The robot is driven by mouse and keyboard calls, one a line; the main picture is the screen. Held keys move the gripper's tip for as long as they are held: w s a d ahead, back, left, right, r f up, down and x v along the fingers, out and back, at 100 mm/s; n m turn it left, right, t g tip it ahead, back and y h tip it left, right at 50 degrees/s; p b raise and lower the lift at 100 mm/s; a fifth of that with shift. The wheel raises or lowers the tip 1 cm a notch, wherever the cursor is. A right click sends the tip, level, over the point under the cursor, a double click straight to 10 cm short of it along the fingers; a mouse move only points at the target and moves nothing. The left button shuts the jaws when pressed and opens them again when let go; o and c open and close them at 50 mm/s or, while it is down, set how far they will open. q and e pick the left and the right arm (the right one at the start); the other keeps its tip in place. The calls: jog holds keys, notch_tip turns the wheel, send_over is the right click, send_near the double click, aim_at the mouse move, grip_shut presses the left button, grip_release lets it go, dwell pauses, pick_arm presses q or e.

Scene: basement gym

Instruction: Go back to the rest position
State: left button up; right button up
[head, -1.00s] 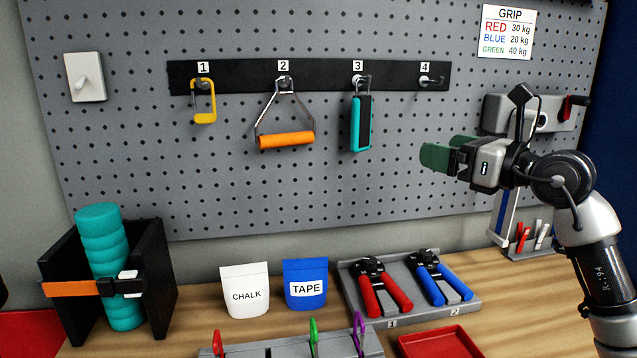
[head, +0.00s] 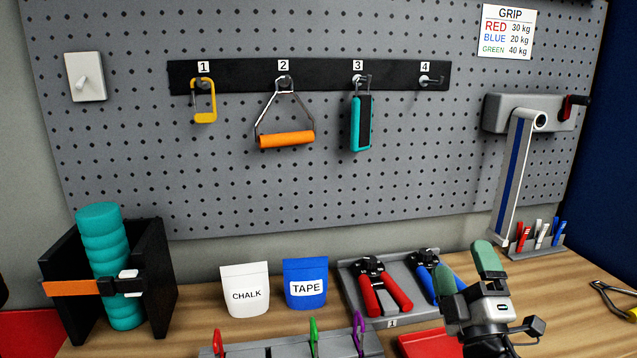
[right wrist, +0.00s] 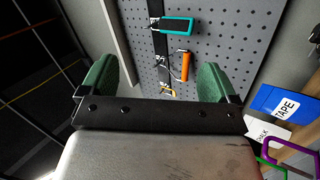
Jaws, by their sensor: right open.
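My right gripper (head: 470,272) is at the lower right of the head view, with its green fingers pointing up. It stands in front of the blue-handled hand gripper (head: 425,268) and the red tray (head: 428,344), hiding part of both. In the right wrist view its two green fingers (right wrist: 158,85) are spread wide with nothing between them. The pegboard (right wrist: 222,28) with its hanging tools lies beyond them. My left gripper is in neither view.
Hooks on the black rail (head: 310,76) hold a yellow clip (head: 204,101), an orange handle (head: 286,139) and a teal tool (head: 361,122). A wall-mounted device (head: 516,165) is at right.

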jog(key=s+d+f+m+g+h, duration=0.1)
jog(key=s+f+m+g+h, duration=0.2)
jog(key=s+f+m+g, duration=0.55)
jog(key=s+d+f+m+g+h, duration=0.2)
jog(key=s+f+m+g, duration=0.1)
jog(key=f, duration=1.1)
jog(key=s+a+f+m+g+y, duration=0.1)
jog(key=s+a+f+g+y, duration=0.1)
jog(key=s+f+g, duration=0.5)
jog(key=s+a+f+m+g+y, duration=0.1)
jog(key=s+a+f+g+y, duration=0.15)
jog(key=s, duration=0.85)
notch_tip(320, 180, down, 25)
jog(key=g+h, duration=0.1)
jog(key=s+d+f+g, duration=0.1)
jog(key=s+d+f, duration=0.1)
jog(key=s+f, duration=1.4)
jog(key=shift+s+d+f, duration=0.2)
jog(key=shift+d+f, duration=0.1)
jog(key=shift+f, duration=0.3)
